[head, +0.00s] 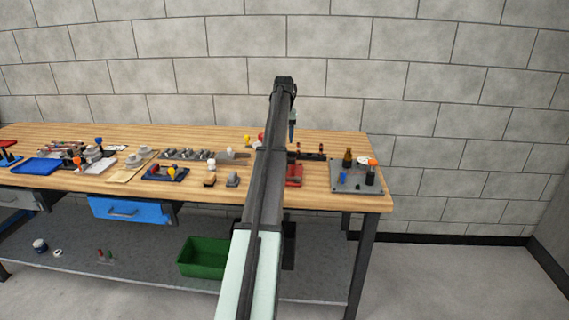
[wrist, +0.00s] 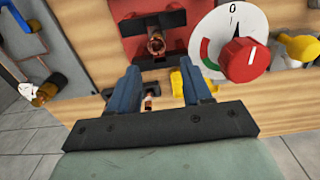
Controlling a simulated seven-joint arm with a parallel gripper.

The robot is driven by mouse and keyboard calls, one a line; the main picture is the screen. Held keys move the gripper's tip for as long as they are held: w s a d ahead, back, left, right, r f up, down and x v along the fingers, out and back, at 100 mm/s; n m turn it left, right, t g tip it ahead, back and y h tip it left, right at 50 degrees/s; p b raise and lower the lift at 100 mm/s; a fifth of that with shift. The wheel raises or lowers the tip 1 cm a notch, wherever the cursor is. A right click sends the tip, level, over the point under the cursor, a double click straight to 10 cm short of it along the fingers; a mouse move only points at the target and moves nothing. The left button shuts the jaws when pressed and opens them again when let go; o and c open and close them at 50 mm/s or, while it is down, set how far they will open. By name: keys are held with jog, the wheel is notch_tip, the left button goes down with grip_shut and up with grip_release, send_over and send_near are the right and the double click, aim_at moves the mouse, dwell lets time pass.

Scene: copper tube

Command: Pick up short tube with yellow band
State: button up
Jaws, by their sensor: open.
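My gripper (wrist: 158,78) is open in the wrist view, its two blue fingers spread over the wooden bench with nothing held between them. A copper tube end (wrist: 155,45) shows ahead of the fingertips, in a dark clamp on a red base. A smaller copper piece (wrist: 149,103) lies lower, between the fingers and partly hidden by the gripper. A yellow piece (wrist: 180,86) is partly covered by the right finger. I cannot tell which copper piece is the short tube with the yellow band. In the head view my gripper (head: 292,128) is above the right part of the bench.
A white dial with a red knob (wrist: 243,60) stands close to the right finger. A yellow fitting (wrist: 298,48) is farther right. In the head view a grey plate (head: 345,184) with bottles is at the bench's right end. A green bin (head: 205,258) is on the lower shelf.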

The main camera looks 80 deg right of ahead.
notch_tip(320, 180, down, 4)
jog(key=shift+r, duration=0.1)
jog(key=shift+s+a+f, duration=0.1)
jog(key=shift+a+f, duration=0.1)
jog(key=shift+f, duration=1.05)
jog(key=shift+s+a+f, duration=0.1)
jog(key=shift+a+f, duration=0.1)
jog(key=shift+f, duration=1.05)
jog(key=shift+c, duration=0.2)
grip_shut()
